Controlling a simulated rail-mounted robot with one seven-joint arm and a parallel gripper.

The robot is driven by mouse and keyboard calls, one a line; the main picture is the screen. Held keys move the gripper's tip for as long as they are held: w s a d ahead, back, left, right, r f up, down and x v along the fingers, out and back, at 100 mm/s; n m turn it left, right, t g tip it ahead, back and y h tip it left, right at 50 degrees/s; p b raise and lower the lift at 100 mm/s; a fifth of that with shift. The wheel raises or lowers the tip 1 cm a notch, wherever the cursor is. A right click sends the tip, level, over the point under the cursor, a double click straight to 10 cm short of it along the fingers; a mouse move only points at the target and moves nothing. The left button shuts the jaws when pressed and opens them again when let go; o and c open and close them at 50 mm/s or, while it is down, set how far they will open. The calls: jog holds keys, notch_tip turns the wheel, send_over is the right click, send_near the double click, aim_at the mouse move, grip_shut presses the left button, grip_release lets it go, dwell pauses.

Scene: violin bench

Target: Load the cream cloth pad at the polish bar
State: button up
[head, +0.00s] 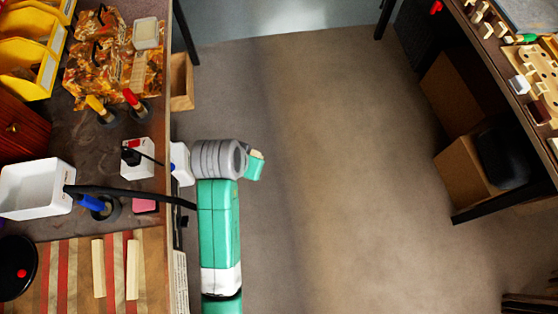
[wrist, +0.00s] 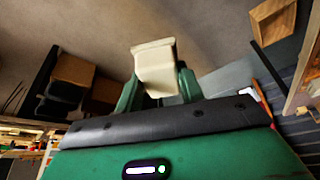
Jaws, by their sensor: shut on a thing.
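The cream cloth pad (wrist: 154,66) is between the two green fingers of my gripper (wrist: 159,88) in the wrist view, and its block-like end sticks out past the fingertips. In the head view my gripper (head: 255,165) hangs over the open floor just right of the left bench, and a small bit of the pad (head: 257,154) shows at its tip. A small pink block (head: 145,206) lies at the bench's right edge, partly covered by a dark cable; I cannot tell for sure whether it is the polish bar.
Another bench (head: 500,70) stands at the right. The floor between (head: 340,150) is clear.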

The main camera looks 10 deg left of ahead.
jog(key=s+a+r+m+p, duration=0.1)
jog(key=s+a+p, duration=0.15)
jog(key=a, duration=0.45)
jog(key=s+a+r+p, duration=0.1)
jog(key=s+a+p, duration=0.15)
jog(key=a, duration=0.55)
jog(key=m+h+p, duration=0.1)
jog(key=m+p, duration=0.1)
jog(key=p, duration=0.3)
send_over(144, 201)
jog(key=s, duration=0.1)
jog(key=shift+a+f, duration=0.35)
notch_tip(144, 201, down, 6)
jog(key=b, duration=0.5)
jog(key=shift+r, duration=0.1)
jog(key=shift+s+f+b, duration=0.1)
jog(key=shift+f+b, duration=0.25)
jog(key=shift+f, duration=0.25)
notch_tip(144, 201, up, 7)
jog(key=p, duration=0.6)
